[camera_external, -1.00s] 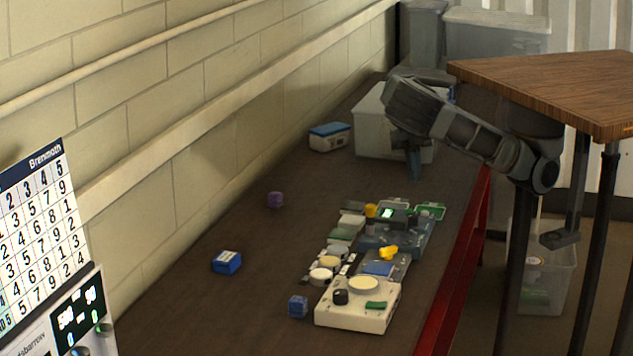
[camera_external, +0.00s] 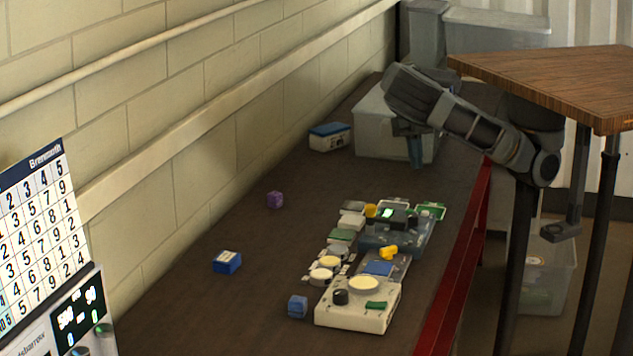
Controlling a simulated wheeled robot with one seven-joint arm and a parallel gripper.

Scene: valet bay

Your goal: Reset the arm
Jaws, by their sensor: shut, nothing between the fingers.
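My arm (camera_external: 470,125) reaches in from the right over the brown bench and bends downward at its end. My gripper (camera_external: 415,160) points down in front of the pale grey bin (camera_external: 368,128) at the back of the bench. It is shut and holds nothing. It is above the bench surface, beyond the group of devices and apart from them.
Several devices and boards crowd the right half of the bench, with a white unit (camera_external: 345,318) nearest. A purple cube (camera_external: 275,200), blue boxes (camera_external: 227,262) (camera_external: 298,306) and a blue-lidded box (camera_external: 329,136) stand left. A wooden tabletop (camera_external: 550,80) overhangs the arm.

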